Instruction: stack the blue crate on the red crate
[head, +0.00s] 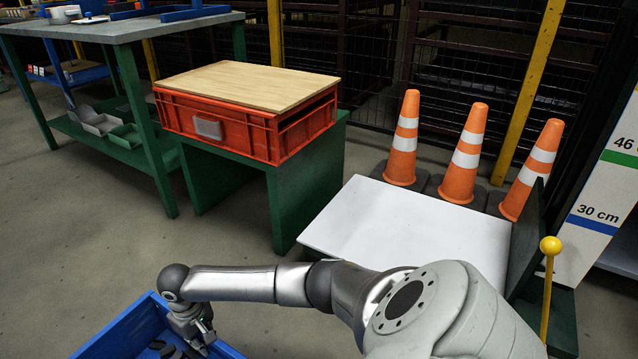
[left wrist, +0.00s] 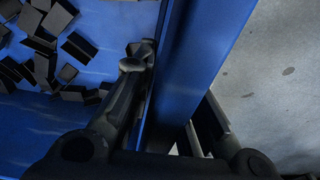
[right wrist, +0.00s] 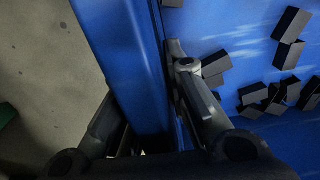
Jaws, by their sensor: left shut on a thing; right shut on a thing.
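The blue crate (head: 125,332) shows only in part at the bottom left of the head view. Black blocks lie in it. The red crate (head: 228,126) stands on a green stand, with a flat wooden board (head: 250,84) on top. My right gripper (head: 196,330) is shut on a wall of the blue crate; the right wrist view shows this wall (right wrist: 118,55) between its fingers. My left gripper (left wrist: 178,100) is outside the head view. In the left wrist view it is shut on another crate wall (left wrist: 198,65). The crate's underside is hidden.
The green stand (head: 305,190) has open floor (head: 100,240) in front. A green workbench (head: 100,30) stands at the left. A white panel (head: 378,228) and several orange cones (head: 466,160) are at the right. A yellow-knobbed lever (head: 550,246) stands near my right arm.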

